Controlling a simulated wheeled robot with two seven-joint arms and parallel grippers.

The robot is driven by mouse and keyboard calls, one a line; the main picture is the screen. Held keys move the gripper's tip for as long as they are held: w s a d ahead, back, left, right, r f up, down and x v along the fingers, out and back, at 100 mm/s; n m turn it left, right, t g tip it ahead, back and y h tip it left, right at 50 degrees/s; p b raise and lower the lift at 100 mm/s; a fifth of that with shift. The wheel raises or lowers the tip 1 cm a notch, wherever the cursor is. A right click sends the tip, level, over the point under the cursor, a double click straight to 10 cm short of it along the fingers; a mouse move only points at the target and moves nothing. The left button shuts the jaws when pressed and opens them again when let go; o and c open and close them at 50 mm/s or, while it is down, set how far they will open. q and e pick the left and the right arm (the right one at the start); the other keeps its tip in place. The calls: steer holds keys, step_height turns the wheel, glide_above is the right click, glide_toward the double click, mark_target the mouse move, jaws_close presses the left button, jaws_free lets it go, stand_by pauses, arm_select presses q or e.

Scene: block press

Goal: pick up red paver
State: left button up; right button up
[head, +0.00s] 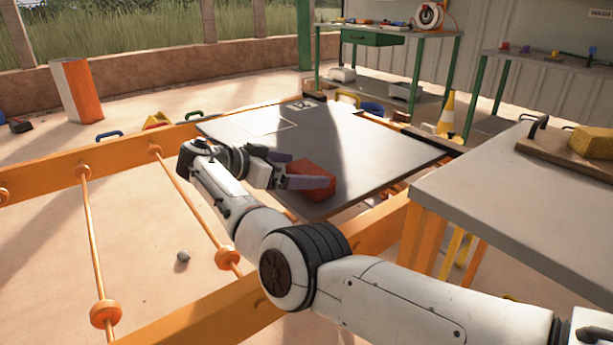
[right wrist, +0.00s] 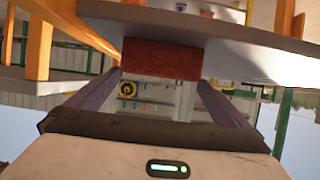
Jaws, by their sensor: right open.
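The red paver (head: 314,169) lies near the front edge of the dark grey board in the head view. In the right wrist view the paver (right wrist: 162,58) shows as a rough red block just ahead, in line with the gap between my fingers. My right gripper (head: 305,170) is open at the paver, one finger on its far side and one across its near side. Whether either finger touches it I cannot tell. The open fingers also show in the right wrist view (right wrist: 160,80). My left gripper is not in view.
The grey board (head: 375,150) rests on an orange frame (head: 125,155) with rods. A grey table (head: 510,190) stands close on the right, with a yellow sponge-like block (head: 594,141) on a wooden board. A green-legged bench (head: 400,32) and a yellow cone (head: 447,113) stand behind.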

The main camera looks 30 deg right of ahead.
mark_target(322, 172)
steer(key=x, duration=0.7)
steer(key=shift+d+f+b, duration=0.25)
steer(key=shift+d+b, duration=0.1)
steer(key=c, duration=1.5)
steer(key=shift+o, duration=0.2)
steer(key=shift+r, duration=0.3)
